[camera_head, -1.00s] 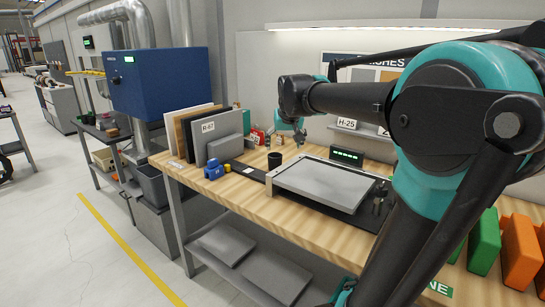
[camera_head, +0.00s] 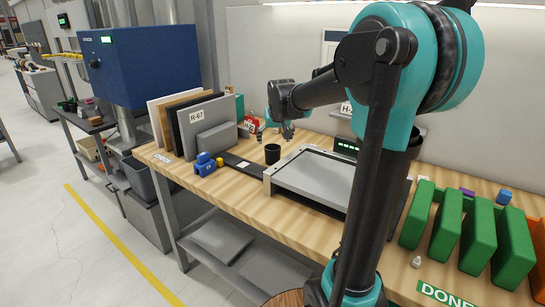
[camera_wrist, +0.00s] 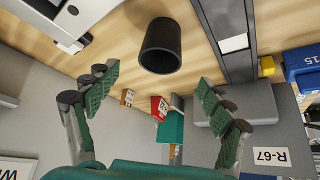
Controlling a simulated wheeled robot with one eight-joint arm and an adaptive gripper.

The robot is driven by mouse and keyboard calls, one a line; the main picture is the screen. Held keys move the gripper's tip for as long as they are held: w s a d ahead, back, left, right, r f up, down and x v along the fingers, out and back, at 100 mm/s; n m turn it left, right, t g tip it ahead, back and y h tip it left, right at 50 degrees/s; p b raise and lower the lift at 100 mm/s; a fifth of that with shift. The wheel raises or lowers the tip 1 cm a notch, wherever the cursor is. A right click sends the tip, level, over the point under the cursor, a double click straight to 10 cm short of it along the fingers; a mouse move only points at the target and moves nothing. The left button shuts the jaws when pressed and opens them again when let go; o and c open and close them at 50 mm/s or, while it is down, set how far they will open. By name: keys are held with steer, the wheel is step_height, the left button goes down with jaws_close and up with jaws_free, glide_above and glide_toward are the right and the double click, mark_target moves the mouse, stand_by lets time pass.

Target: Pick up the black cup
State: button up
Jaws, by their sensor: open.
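The black cup (camera_head: 272,153) stands upright on the wooden bench, just left of the grey panel in its frame. In the wrist view the cup (camera_wrist: 161,46) is at the top middle, beyond the fingertips and roughly between them. My gripper (camera_head: 274,131) is above and behind the cup in the head view. In the wrist view my gripper (camera_wrist: 157,85) has its two green padded fingers spread wide, with nothing between them. The cup appears apart from both fingers.
A blue clamp-like tool (camera_head: 205,163) and a grey block (camera_head: 217,138) sit left of the cup. Upright boards (camera_head: 197,112) stand behind them. The framed grey panel (camera_head: 312,178) lies close on the right. Green blocks (camera_head: 447,228) stand at far right. Small red-and-white items (camera_wrist: 159,108) lie near my fingers.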

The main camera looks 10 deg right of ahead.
mark_target(273, 147)
steer(key=shift+x, duration=3.75)
steer(key=shift+w, duration=0.1)
steer(key=c, duration=1.3)
steer(key=shift+o, duration=0.2)
steer(key=shift+r, duration=0.15)
